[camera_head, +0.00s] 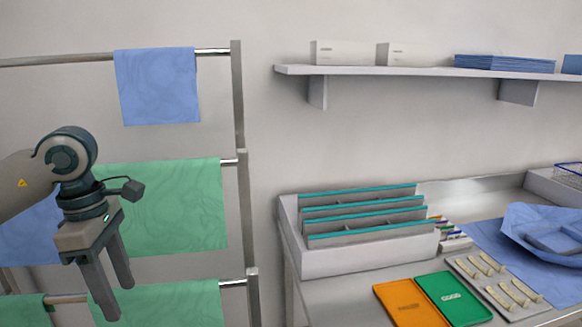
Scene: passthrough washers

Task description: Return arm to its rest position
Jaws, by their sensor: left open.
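My left arm comes in from the left, with its gripper (119,300) pointing down in front of the drying rack. The two fingers are apart and nothing shows between them. Behind the gripper hangs a green cloth (185,205) on a rack bar, with another green cloth (180,304) on a bar below. I cannot tell whether the fingers touch the cloths; they appear in front of them. My right gripper is not in view.
The rack's metal post (238,110) stands right of the gripper. A blue cloth (158,86) hangs on the top bar. At right, a counter holds a divided bin (345,262), orange (405,303) and green (452,298) pads, and a blue wrap (545,230). A wall shelf (400,71) is above.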

